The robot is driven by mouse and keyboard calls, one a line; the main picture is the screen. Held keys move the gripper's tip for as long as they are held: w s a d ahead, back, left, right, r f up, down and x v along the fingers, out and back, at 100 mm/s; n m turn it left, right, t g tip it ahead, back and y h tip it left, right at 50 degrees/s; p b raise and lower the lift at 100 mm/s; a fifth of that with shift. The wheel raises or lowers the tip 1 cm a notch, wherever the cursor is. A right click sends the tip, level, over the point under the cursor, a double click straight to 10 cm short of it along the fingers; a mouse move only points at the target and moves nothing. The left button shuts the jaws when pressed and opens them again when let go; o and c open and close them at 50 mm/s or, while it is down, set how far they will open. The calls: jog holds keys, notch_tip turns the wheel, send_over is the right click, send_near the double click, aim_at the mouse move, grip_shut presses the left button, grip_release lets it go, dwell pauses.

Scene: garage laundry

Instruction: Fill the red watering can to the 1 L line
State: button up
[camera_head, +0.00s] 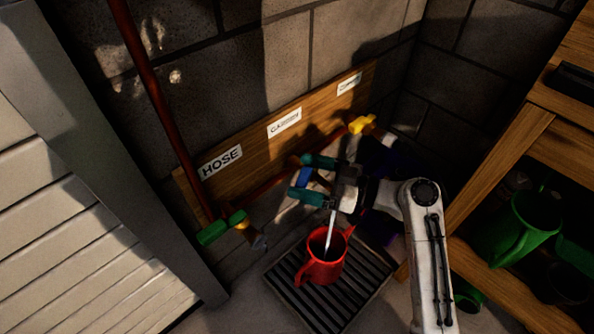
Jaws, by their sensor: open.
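The red watering can (322,272) stands upright on the dark floor grate under the middle tap. A thin pale stream of water (329,232) falls into its open top. The water level and the 1 L line cannot be made out. My gripper (309,177) is above the can at the middle tap, its two teal fingers apart. The tap's blue handle (304,179) shows between the fingers; whether they touch it cannot be told. My gripper hides most of the tap's body and spout.
A wooden board (249,151) on the block wall carries three labels, one reading HOSE (220,161). A green-handled tap (222,227) is at left, a yellow-handled tap (361,124) at right. The slotted grate (353,300) lies below. A wooden shelf (497,160) with green cans (519,228) stands close at right.

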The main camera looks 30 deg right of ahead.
jog(key=p+v, duration=0.1)
jog(key=v, duration=0.7)
jog(key=shift+s, duration=0.1)
